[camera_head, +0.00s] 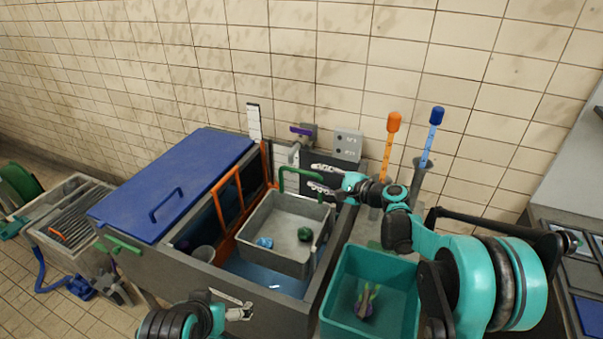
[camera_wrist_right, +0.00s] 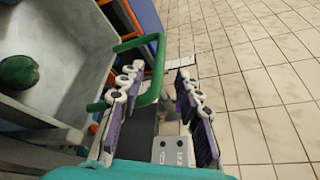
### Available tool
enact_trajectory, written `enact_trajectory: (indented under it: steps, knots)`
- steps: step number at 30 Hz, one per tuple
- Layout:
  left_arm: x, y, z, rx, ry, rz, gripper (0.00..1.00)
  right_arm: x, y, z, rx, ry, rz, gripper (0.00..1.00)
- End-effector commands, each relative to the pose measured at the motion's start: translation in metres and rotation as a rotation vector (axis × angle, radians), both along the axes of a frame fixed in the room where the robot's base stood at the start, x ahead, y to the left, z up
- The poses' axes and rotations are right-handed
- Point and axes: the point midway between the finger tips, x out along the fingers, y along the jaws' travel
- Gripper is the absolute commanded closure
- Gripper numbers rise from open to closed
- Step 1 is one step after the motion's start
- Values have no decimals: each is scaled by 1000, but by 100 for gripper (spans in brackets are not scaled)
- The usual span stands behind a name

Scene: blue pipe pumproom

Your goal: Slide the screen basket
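The screen basket (camera_head: 262,262) is a grey open-topped box with a green handle (camera_head: 281,180) at its far side, sitting high in the grey tank. My right gripper (camera_head: 312,177) is open at the handle. In the right wrist view the green handle (camera_wrist_right: 158,72) reaches in between the spread fingers of the right gripper (camera_wrist_right: 160,92), close to the left finger; contact cannot be told. The basket's wall (camera_wrist_right: 75,75) shows there at left. My left gripper (camera_head: 250,311) is low in front of the tank, its fingers apart and empty.
The basket holds a green lump (camera_head: 305,234) and a blue lump (camera_head: 264,242). A blue lid (camera_head: 175,180) and an orange frame (camera_head: 226,210) stand to the left. A teal bin (camera_head: 340,312) is at right. Orange (camera_head: 393,122) and blue (camera_head: 437,116) handled tools stand behind.

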Motion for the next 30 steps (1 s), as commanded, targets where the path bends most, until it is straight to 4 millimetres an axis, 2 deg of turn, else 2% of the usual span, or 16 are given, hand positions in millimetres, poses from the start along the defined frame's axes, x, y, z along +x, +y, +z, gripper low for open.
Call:
enact_trajectory:
  steps: [12, 24, 26, 28, 30]
  knots:
    - [0, 0, -17, 0, 0, 0, 0, 40, 47, -15, -3, 0, 3, 66]
    - [0, 0, -18, 0, 0, 0, 0, 47, 54, -16, -4, -1, 1, 66]
    - [0, 0, -18, 0, 0, 0, 0, 47, 54, -16, -4, -1, 1, 79]
    - [0, 0, -18, 0, 0, 0, 0, 47, 54, -16, -4, -1, 1, 97]
    - [0, 0, -18, 0, 0, 0, 0, 47, 54, -16, -4, -1, 1, 100]
